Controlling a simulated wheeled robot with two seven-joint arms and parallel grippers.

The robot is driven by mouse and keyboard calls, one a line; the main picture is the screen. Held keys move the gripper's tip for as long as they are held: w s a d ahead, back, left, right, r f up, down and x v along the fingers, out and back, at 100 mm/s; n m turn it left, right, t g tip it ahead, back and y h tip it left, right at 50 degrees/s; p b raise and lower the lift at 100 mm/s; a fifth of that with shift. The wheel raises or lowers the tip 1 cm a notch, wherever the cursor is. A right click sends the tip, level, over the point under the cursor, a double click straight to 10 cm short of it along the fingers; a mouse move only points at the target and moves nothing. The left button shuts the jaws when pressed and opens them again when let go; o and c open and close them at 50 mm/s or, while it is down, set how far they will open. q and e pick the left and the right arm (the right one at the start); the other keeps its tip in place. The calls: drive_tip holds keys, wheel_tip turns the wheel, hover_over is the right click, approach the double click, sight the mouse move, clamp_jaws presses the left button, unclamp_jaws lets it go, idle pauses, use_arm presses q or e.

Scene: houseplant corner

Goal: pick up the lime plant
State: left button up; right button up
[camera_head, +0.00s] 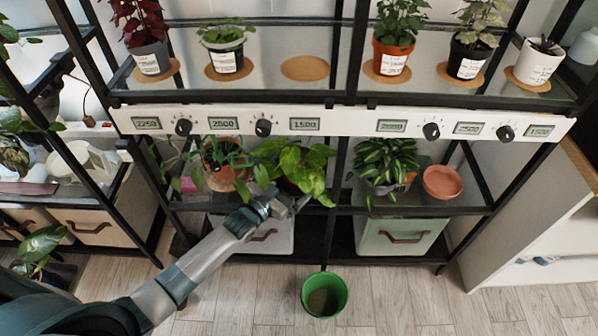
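The lime plant looks to be the bright yellow-green leafy plant (309,172) on the lower shelf, left of the middle post. Its leaves spread wide and hide most of its pot. My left gripper (287,203) is at the front of this plant, just under its leaves. The fingers are small and partly mixed with leaves, so I cannot tell whether they are open, shut or touching the pot. My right gripper is not in view.
A terracotta pot (224,166) with a trailing plant stands close left. A striped-leaf plant (386,160) and a terracotta bowl (443,182) stand right. The dial panel (345,126) runs above. A green bucket (324,295) stands on the floor.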

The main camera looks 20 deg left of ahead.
sight(294, 167)
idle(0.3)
use_arm(q)
drive_tip(key=c, duration=1.4)
drive_tip(key=shift+c, duration=0.2)
drive_tip(key=shift+r, duration=0.1)
drive_tip(key=shift+r, duration=0.5)
drive_tip(key=shift+s+a+r+p, duration=0.1)
drive_tip(key=shift+s+r+p, duration=0.15)
drive_tip(key=shift+r, duration=0.35)
drive_tip(key=shift+s+a+r+p, duration=0.1)
drive_tip(key=shift+s+r+p, duration=0.1)
drive_tip(key=shift+r, duration=0.35)
drive_tip(key=v, duration=1.7)
drive_tip(key=shift+p, duration=0.3)
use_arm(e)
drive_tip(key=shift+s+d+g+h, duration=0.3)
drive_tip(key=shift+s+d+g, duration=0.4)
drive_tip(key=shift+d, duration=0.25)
